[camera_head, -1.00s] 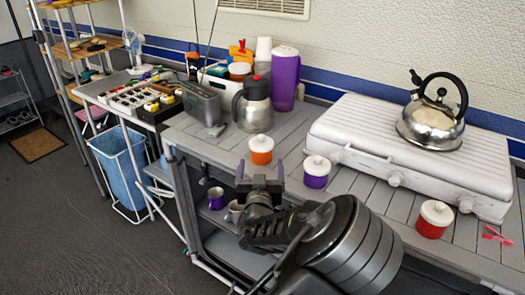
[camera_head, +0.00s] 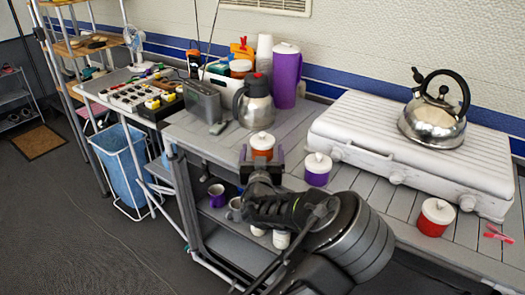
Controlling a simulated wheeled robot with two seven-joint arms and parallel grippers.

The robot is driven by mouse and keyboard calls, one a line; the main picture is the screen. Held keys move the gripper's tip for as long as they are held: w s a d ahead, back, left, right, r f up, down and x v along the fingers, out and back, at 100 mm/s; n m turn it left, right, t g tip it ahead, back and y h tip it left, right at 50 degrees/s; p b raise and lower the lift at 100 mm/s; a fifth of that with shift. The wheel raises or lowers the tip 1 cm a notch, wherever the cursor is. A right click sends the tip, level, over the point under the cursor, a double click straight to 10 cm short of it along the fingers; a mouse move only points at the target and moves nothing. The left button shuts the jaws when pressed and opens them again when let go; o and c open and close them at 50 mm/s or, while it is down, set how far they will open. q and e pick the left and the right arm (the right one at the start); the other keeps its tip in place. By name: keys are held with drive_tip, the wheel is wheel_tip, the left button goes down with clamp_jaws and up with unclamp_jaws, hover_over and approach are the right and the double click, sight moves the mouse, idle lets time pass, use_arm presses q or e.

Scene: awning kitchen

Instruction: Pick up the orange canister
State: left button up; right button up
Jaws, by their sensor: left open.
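The orange canister (camera_head: 262,145) with a white lid stands upright near the front edge of the grey slatted counter (camera_head: 290,125). My left gripper (camera_head: 261,155) is open at the canister's near side. One finger shows on each side of the canister's lower part in the picture. I cannot tell whether either finger touches it. The gripper's body hides the canister's base. My right gripper is not in view.
A purple canister (camera_head: 317,169) stands to the right, in front of the white camp stove (camera_head: 410,150), and a red one (camera_head: 435,217) farther right. A steel flask (camera_head: 254,103) and grey toaster (camera_head: 202,101) stand behind left. Mugs (camera_head: 216,194) sit on the shelf below.

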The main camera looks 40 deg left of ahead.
use_arm(q)
drive_tip(key=shift+w+a, duration=0.4)
drive_tip(key=shift+w, duration=0.2)
drive_tip(key=c, duration=1.5)
